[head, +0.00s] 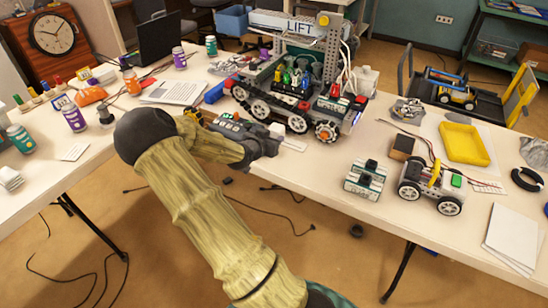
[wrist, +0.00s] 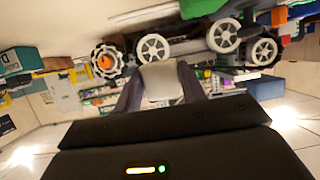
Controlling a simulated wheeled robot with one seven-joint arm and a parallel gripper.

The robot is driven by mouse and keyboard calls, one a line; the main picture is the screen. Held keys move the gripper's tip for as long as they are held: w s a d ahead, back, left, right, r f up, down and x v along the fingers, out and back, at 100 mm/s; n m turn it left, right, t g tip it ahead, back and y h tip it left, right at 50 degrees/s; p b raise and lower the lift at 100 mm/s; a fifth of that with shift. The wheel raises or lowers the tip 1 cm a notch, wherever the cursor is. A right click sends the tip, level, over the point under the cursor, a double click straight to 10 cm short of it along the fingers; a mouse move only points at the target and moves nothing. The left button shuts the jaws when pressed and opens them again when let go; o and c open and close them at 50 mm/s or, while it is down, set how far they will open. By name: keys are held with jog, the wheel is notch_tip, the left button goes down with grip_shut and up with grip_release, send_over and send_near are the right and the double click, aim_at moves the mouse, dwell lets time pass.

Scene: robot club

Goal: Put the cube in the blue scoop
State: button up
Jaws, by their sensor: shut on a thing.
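My gripper (head: 266,143) is at the front edge of the table, in front of the large wheeled robot. In the wrist view its two dark fingers (wrist: 159,88) are shut on a pale grey block (wrist: 161,80), which I take to be the cube. The block's pale side (head: 277,130) shows just beyond the fingers in the head view. A small blue piece (head: 214,93) lies left of the wheeled robot. It may be the blue scoop, but its shape is too small to tell.
The large wheeled robot (head: 300,100) stands close behind my gripper. To the right are small grey modules (head: 365,180), a small wheeled car (head: 430,187), a brown block (head: 401,147) and a yellow tray (head: 464,144). Bottles and a clock (head: 52,34) are at the left.

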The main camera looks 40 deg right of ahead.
aim_at(272, 162)
jog(key=shift+f, duration=2)
jog(key=shift+f, duration=0.1)
jog(key=shift+f+b, duration=0.3)
jog(key=shift+f, duration=1.95)
jog(key=shift+f, duration=0.2)
jog(key=o, duration=1)
jog(key=shift+c, duration=0.2)
jog(key=p+v, duration=0.1)
jog(key=v, duration=1.6)
jog(key=shift+r, duration=0.4)
